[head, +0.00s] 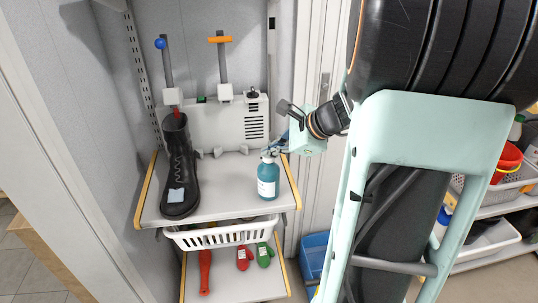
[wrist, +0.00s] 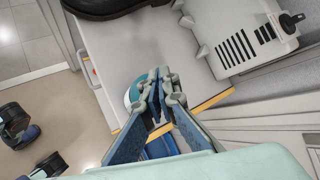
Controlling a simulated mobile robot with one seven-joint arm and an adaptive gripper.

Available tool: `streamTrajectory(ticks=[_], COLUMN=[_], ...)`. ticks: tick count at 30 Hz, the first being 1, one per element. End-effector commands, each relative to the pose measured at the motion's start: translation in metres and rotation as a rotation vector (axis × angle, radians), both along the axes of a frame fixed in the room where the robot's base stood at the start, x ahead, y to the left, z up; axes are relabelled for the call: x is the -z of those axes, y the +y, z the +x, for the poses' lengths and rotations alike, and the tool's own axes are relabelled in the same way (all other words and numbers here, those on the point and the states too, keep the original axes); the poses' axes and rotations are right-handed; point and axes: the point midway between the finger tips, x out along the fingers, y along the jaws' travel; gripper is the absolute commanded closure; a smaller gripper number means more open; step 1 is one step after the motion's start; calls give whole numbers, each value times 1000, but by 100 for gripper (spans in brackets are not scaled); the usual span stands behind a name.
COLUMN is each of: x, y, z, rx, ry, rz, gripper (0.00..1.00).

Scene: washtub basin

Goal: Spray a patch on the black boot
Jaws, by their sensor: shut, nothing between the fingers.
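The black boot (head: 180,160) stands upright on the left of the grey shelf, below a post. A pale blue patch (head: 176,195) shows on its toe. Part of the boot (wrist: 105,8) also shows at the top of the wrist view. A teal bottle (head: 268,181) with a white label stands upright at the shelf's right side. My gripper (head: 273,149) is at the top of the bottle, from the right. In the wrist view my gripper (wrist: 162,78) is shut with nothing between its fingers. It partly hides the bottle (wrist: 132,92); I cannot tell whether they touch.
A grey-white vented unit (head: 228,122) with two posts stands behind the boot. The shelf (head: 228,192) is clear between boot and bottle. A white basket (head: 220,236) hangs below, above red and green mitts (head: 264,255). A wall and door frame stand close on the right.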

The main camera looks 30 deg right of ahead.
Motion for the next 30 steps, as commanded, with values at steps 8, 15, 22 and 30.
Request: streamTrajectory(ticks=[8,15,22,30], x=[-1,-10,-34,-61], y=[0,0,0,0], z=[-1,-1,-1,0], rx=[-1,-1,-1,0], ry=[7,4,3,1], rz=[1,0,0,-1], gripper=[100,100,100,100])
